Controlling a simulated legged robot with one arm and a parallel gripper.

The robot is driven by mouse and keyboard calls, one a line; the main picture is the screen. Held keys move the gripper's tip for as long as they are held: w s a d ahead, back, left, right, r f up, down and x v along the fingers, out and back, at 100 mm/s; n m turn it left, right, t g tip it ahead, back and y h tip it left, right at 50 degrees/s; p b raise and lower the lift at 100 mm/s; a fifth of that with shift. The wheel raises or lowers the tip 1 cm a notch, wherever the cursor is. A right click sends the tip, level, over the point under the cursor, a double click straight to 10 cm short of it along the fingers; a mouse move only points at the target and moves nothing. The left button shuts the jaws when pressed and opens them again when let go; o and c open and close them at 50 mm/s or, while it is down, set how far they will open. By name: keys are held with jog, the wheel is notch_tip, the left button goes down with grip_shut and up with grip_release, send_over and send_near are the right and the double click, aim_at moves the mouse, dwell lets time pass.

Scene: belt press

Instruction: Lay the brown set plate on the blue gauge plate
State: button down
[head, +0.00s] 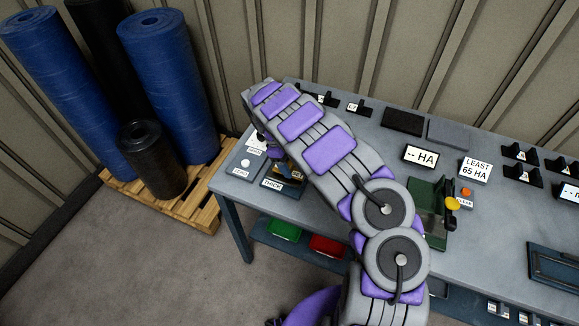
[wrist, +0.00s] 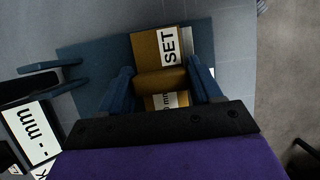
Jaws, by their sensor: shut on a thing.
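The brown set plate (wrist: 147,46) carries a white SET label and shows ahead of my gripper in the wrist view. My gripper (wrist: 162,84) is shut on its raised brown grip, one finger on each side. The blue gauge plate (wrist: 88,55) lies beneath and around the set plate, with its bare part showing mostly at left. I cannot tell whether the two plates touch. In the head view, a little of the brown set plate (head: 291,174) shows beside my arm, over the bench's left end. My arm hides most of the gripper there.
A display marked mm (wrist: 32,130) stands left of the gauge plate in the wrist view. The grey bench (head: 330,205) also holds a "-- HA" display (head: 420,156) and a green device (head: 432,212). Blue rolls (head: 170,85) stand on a pallet (head: 190,208) at left.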

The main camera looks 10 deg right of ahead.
jog(key=shift+a+f, duration=0.15)
jog(key=shift+f, duration=0.5)
jog(key=shift+a, duration=0.7)
jog(key=shift+c, duration=2.4)
grip_release()
jog(key=shift+a, duration=0.4)
jog(key=shift+o, duration=1.4)
jog(key=shift+d, duration=0.4)
jog(key=shift+d+r, duration=0.1)
jog(key=shift+d, duration=0.4)
jog(key=v, duration=0.3)
jog(key=a+p+v, duration=0.1)
jog(key=v, duration=0.3)
jog(key=shift+w+a, duration=0.1)
jog(key=shift+a, duration=0.2)
jog(key=shift+d+p+v, duration=0.2)
jog(key=shift+d+v, duration=0.05)
jog(key=shift+v, duration=0.9)
jog(key=shift+d+p+v, duration=0.15)
jog(key=shift+d+v, duration=0.1)
jog(key=shift+v, duration=0.9)
